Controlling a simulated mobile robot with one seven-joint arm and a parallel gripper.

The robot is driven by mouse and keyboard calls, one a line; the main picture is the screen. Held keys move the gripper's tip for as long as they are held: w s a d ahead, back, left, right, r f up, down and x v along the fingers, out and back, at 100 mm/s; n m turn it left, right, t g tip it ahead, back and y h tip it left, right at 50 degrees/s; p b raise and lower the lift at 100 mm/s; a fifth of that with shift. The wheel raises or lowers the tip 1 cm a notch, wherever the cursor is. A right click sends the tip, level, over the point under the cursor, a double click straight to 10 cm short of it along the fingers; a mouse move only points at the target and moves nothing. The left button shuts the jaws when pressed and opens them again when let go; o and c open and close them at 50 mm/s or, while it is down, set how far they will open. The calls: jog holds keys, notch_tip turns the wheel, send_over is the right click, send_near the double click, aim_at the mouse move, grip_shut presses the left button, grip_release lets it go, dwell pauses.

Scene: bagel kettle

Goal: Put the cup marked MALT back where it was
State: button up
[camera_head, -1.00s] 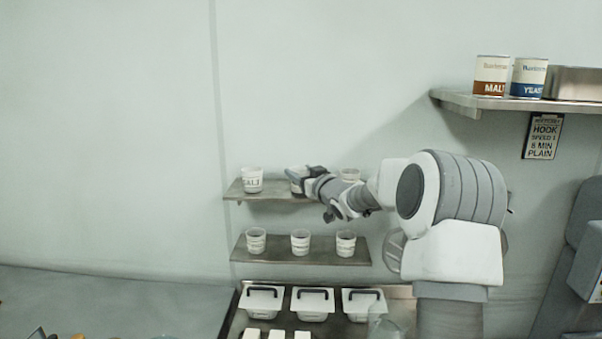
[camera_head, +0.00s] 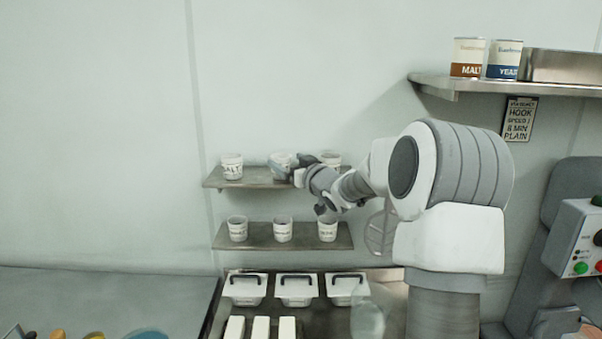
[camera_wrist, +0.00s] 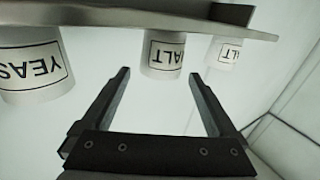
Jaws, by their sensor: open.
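The cup marked MALT (camera_wrist: 163,58) is white with a black-framed label. It stands upright on the upper small shelf, in the middle of a row; the wrist view shows it upside down. In the head view the MALT cup (camera_head: 279,166) is partly covered by my gripper (camera_head: 297,172). In the wrist view my gripper (camera_wrist: 160,76) is open and empty, its two fingers pointing at the cup from either side. The cup shows in the gap at about the fingertips, with no visible contact. The SALT cup (camera_head: 232,167) is to its left; the YEAST cup (camera_head: 331,159) is to its right, partly hidden.
A lower shelf (camera_head: 262,243) holds three more cups. Lidded white containers (camera_head: 296,289) sit on the counter below. A higher shelf at right (camera_head: 480,86) carries MALT (camera_head: 467,58) and YEAST (camera_head: 504,60) tins. Bare wall is left of the cups.

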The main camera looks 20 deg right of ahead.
jog(key=s+d+b, duration=0.1)
jog(key=s, duration=0.6)
jog(key=shift+s, duration=0.3)
jog(key=shift+a, duration=0.1)
